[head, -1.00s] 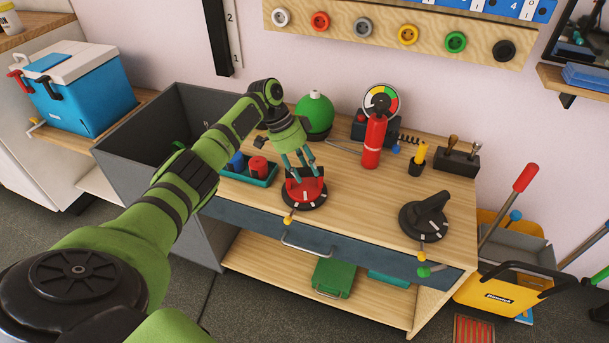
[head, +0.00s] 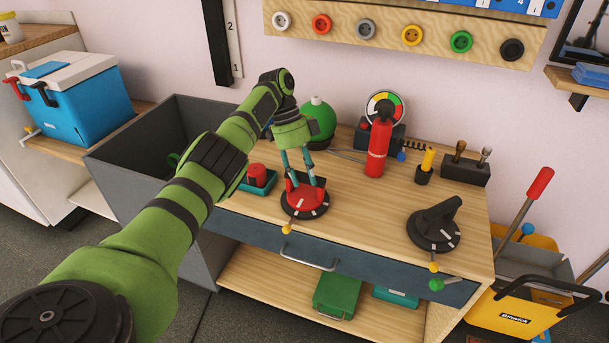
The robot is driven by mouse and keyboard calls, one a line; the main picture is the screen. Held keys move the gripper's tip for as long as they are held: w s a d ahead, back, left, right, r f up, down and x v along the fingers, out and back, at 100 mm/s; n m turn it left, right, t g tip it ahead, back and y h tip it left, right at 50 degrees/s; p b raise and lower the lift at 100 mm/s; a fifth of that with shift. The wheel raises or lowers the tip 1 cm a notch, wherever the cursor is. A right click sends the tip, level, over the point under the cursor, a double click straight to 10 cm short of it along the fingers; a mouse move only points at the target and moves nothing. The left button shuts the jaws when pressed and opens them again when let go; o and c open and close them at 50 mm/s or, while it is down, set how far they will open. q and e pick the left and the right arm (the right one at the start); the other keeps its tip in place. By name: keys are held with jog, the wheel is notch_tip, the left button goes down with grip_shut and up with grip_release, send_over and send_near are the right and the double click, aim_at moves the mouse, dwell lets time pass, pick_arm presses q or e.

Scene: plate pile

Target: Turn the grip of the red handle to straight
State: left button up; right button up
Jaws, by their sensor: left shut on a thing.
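The red handle (head: 301,198) is a red grip on a round black dial with white marks, near the front edge of the wooden bench top (head: 370,210). My left gripper (head: 303,183) comes down from above and is shut on the red grip, its thin teal fingers on either side. The fingers hide part of the grip, so its exact angle is hard to read. My right gripper is not in view.
A black handle (head: 436,222) on a similar dial sits to the right. Behind stand a green round bottle (head: 320,122), a red extinguisher (head: 378,150) and a gauge (head: 385,107). Bare bench top lies between the dials.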

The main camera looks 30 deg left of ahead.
pick_arm(q)
jog(key=shift+s+f, duration=0.1)
jog(key=shift+f, duration=0.05)
jog(key=o, duration=1.2)
jog(key=shift+c, duration=0.2)
jog(key=shift+r, duration=0.45)
notch_tip(320, 180, up, 9)
